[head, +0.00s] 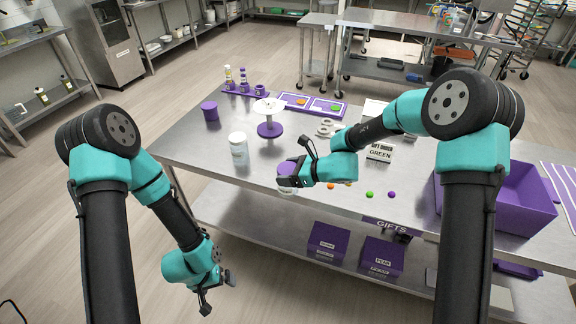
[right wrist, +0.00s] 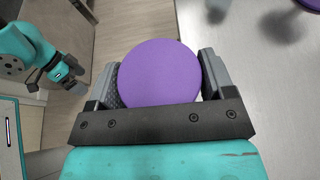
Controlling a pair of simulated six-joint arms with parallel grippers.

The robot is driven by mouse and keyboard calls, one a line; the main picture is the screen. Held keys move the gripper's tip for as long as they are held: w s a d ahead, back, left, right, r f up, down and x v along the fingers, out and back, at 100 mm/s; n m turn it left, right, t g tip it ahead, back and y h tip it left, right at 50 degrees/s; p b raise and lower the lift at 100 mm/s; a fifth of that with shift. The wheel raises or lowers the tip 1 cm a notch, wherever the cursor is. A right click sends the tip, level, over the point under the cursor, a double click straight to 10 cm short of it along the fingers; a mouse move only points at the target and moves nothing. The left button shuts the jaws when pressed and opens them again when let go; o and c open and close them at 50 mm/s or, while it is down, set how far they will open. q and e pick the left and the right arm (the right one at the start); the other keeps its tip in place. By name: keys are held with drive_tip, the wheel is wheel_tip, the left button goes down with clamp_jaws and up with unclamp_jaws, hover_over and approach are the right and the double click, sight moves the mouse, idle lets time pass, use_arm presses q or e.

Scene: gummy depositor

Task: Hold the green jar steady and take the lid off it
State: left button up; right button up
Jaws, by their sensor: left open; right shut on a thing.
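A round purple lid (right wrist: 160,72) fills the space between the two fingers of my right gripper (right wrist: 160,85) in the right wrist view. In the head view the lid (head: 286,168) shows at the table's front edge, with my right gripper (head: 290,180) shut around it. A pale bit of a jar body (head: 287,190) shows just below; most of it is hidden, and I cannot tell its colour or whether the lid is still seated on it. My left gripper (head: 218,291) is open and empty, low in front of the table, left of the jar.
A white-lidded jar (head: 238,149) stands left of my right gripper. Behind are a purple cup (head: 210,111) and a white-topped purple stand (head: 269,128). A card reading GREEN (head: 380,153), small coloured balls (head: 369,194) and a purple bin (head: 515,198) are to the right.

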idle(0.4)
drive_tip(key=o, duration=0.8)
drive_tip(key=shift+c, duration=0.2)
drive_tip(key=c, duration=0.8)
drive_tip(key=d+m+t+h, duration=0.2)
drive_tip(key=d+m+h, duration=0.1)
drive_tip(key=d, duration=0.4)
drive_tip(key=s+d+r+m+t+h, duration=0.1)
drive_tip(key=d+m+t+h, duration=0.1)
drive_tip(key=d, duration=0.5)
drive_tip(key=d+m+t+h, duration=0.3)
drive_tip(key=d+m+t, duration=0.1)
drive_tip(key=d, duration=0.3)
drive_tip(key=shift+s+r+m+h, duration=0.15)
drive_tip(key=shift+r+m+h, duration=0.15)
drive_tip(key=shift+m, duration=0.5)
